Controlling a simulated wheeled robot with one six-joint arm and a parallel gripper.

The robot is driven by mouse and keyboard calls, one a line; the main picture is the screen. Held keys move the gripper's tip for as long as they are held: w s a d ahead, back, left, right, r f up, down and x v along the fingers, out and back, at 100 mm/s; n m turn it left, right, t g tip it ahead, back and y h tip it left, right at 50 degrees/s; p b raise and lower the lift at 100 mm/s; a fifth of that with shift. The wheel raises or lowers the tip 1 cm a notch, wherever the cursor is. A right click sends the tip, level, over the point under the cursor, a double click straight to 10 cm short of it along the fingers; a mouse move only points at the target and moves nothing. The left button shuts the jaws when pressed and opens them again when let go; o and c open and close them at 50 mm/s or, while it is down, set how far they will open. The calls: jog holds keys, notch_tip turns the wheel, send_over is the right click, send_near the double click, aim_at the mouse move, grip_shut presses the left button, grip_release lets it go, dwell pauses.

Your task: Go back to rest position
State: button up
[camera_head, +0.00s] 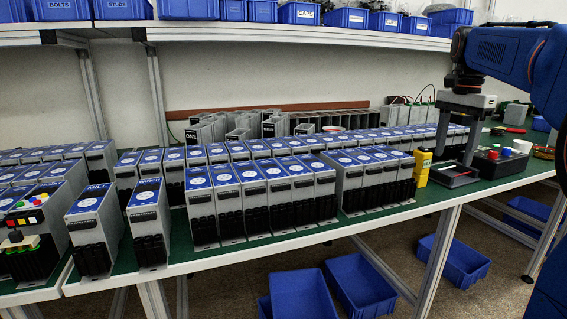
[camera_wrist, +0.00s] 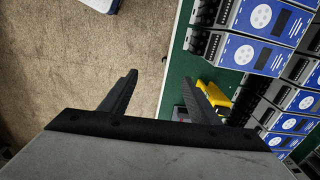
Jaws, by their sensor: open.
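My gripper (camera_head: 456,160) hangs from my blue arm at the right of the head view, its two dark fingers pointing down near the right part of the green bench. In the wrist view my gripper (camera_wrist: 166,78) has its fingers spread apart with nothing between them. Beyond them are the bare floor and the bench's front edge. A yellow device (camera_head: 422,167) stands left of the fingers at the end of a row of soft starters (camera_head: 293,193). It also shows in the wrist view (camera_wrist: 215,97), beside the right finger.
A black box with coloured buttons (camera_head: 500,161) sits right of my gripper, and a dark open frame (camera_head: 454,176) lies below it. Soft starters crowd the bench to the left. A shelf with blue bins (camera_head: 348,18) runs above. Blue crates (camera_head: 303,294) stand on the floor.

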jog(key=s+a+f+n+t, duration=0.1)
jog(key=s+a+f+n, duration=0.3)
jog(key=s, duration=0.3)
jog(key=s+a+f+n+t, duration=0.1)
jog(key=s+a+f+n, duration=0.1)
jog(key=s+a+f, duration=0.4)
jog(key=s+a+f+n+t, duration=0.1)
jog(key=s+a+f+n, duration=0.1)
jog(key=s+f, duration=0.6)
jog(key=s+a+f+n+t, duration=0.1)
jog(key=s+a+f+n, duration=0.2)
jog(key=s+f+n, duration=0.2)
jog(key=s+f, duration=0.3)
jog(key=shift+s+f+n+t, duration=0.3)
jog(key=shift+s+f, duration=0.05)
jog(key=shift+f, duration=0.05)
